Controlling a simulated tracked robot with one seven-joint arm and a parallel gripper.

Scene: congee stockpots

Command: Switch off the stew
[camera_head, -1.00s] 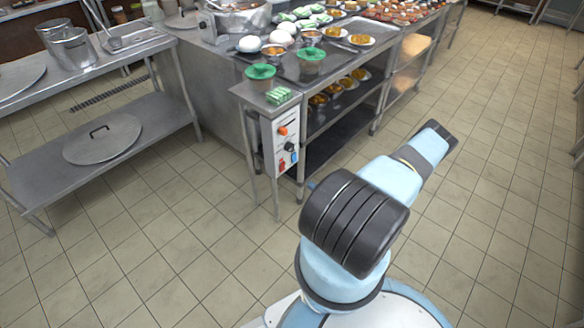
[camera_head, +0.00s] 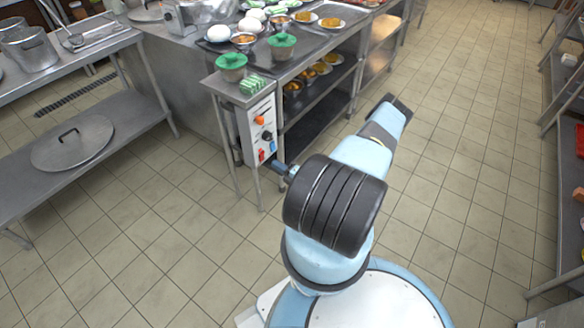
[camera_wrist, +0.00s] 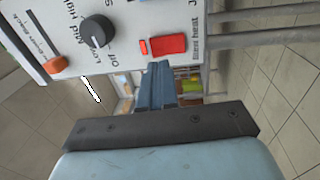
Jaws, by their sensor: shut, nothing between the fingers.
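A white control panel (camera_head: 245,138) hangs on the front of a steel counter end. It carries an orange control (camera_head: 259,120), a dark round knob (camera_head: 266,135) and a red switch (camera_head: 261,155). In the wrist view the panel (camera_wrist: 130,12) fills the top, with the black knob (camera_wrist: 95,30) marked Low, Mid, High and Off, the red rocker switch (camera_wrist: 168,44) and the orange slider (camera_wrist: 55,64). My gripper (camera_wrist: 156,70) is shut and empty, its tip just below the red switch in that view; contact cannot be told. In the head view my gripper (camera_head: 280,168) shows beside the panel's lower right.
Green-lidded containers (camera_head: 232,66) and a green-striped item (camera_head: 252,84) stand above the panel. A large metal pot (camera_head: 205,14) is cut off at the top. A steel table with a lid (camera_head: 72,142) on its shelf stands left.

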